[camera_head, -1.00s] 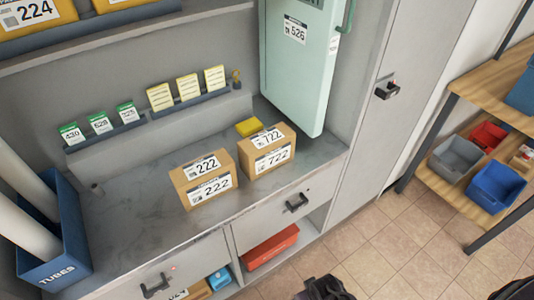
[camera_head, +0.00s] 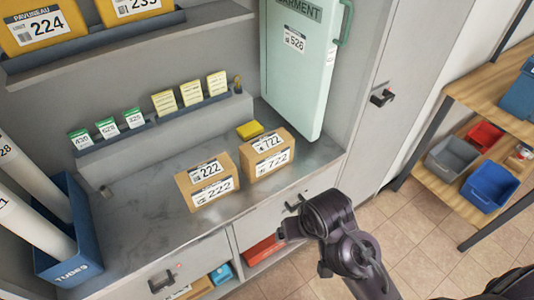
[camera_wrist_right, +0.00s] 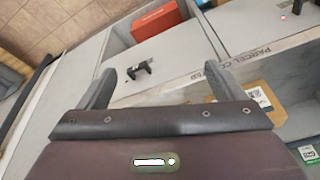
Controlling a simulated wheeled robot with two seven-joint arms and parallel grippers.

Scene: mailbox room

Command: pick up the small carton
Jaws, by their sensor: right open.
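Two brown cartons stand side by side on the grey counter (camera_head: 140,240): one labelled 222 (camera_head: 208,184) and, to its right, one labelled 722 (camera_head: 267,156). They look similar in size. My right arm reaches in from the lower right in the head view, in front of the counter and drawers; its fingertips cannot be made out there. In the right wrist view my right gripper (camera_wrist_right: 158,68) is open with nothing between its fingers. A brown carton (camera_wrist_right: 256,103) with a white label shows there beyond the right-hand finger, partly hidden. My left gripper is not in view.
A yellow block (camera_head: 249,129) lies behind the cartons. A blue tubes bin (camera_head: 70,262) stands at the left. A pale green garment case (camera_head: 300,75) stands behind, right of the cartons. Drawer handles (camera_head: 161,281) stick out below the counter edge.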

